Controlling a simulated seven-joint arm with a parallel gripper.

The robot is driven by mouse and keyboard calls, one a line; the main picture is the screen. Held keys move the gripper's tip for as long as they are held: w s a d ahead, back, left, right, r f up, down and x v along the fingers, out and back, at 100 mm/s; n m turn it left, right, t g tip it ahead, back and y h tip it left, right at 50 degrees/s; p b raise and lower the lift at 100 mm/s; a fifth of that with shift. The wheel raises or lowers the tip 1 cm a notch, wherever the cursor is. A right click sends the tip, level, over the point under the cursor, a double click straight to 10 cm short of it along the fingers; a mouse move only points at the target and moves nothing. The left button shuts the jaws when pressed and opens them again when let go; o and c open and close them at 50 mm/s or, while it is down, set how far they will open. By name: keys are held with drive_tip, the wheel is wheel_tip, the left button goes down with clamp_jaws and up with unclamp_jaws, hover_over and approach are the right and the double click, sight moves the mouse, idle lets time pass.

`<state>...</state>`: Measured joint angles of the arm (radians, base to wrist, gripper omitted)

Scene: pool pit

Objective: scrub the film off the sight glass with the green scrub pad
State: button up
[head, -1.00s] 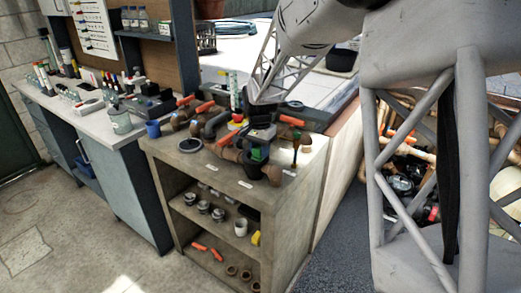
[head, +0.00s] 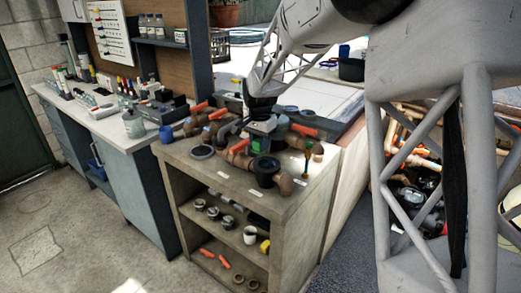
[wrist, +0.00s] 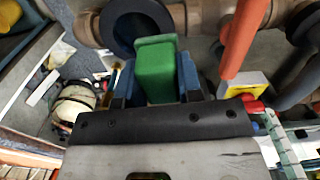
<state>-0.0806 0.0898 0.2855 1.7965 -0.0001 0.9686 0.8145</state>
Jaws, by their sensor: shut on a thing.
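My gripper (wrist: 153,78) is shut on the green scrub pad (wrist: 157,72), a block gripped between blue fingers. In the head view, the pad (head: 259,144) shows as a small green patch under my gripper (head: 259,136), over the pipework on the bench top. A round black-rimmed fitting (wrist: 111,27) on the brown pipe appears to be the sight glass; the pad overlaps its lower rim in the wrist view. The fitting (head: 266,164) also shows in the head view, just in front of the pad. I cannot tell whether they touch, or make out any film.
The bench (head: 205,173) carries brown pipes, orange-handled valves and a black ring (head: 202,152). An orange handle (wrist: 241,38) stands close to the right of the pad in the wrist view. The floor at left is clear.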

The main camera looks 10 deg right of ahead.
drive_tip(key=shift+r, duration=1.9)
drive_tip(key=shift+w+d+f, duration=0.1)
